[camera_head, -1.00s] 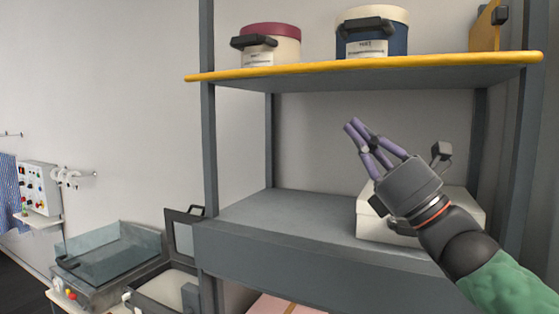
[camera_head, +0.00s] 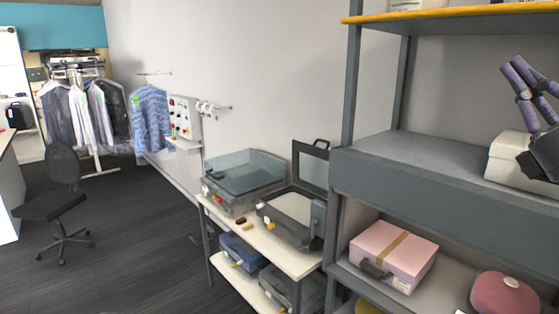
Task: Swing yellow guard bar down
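A yellow edge bar (camera_head: 440,14) runs along the front of the top shelf of the grey rack. Only its left part shows at the top right, and it lies level. I cannot tell whether it is the guard bar of the task. My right gripper (camera_head: 514,68), with purple fingers, is at the right edge, below that shelf, pointing up and left. It is apart from the bar and holds nothing that I can see. Its fingertips lie close together, and I cannot tell whether they are apart. My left gripper is not in view.
The grey rack (camera_head: 435,190) fills the right, with a white box (camera_head: 508,160) behind my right gripper and a pink case (camera_head: 393,255) below. A machine bench (camera_head: 268,240) stands left of it. A chair (camera_head: 50,205) and garment rail are further left. Dark floor there is open.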

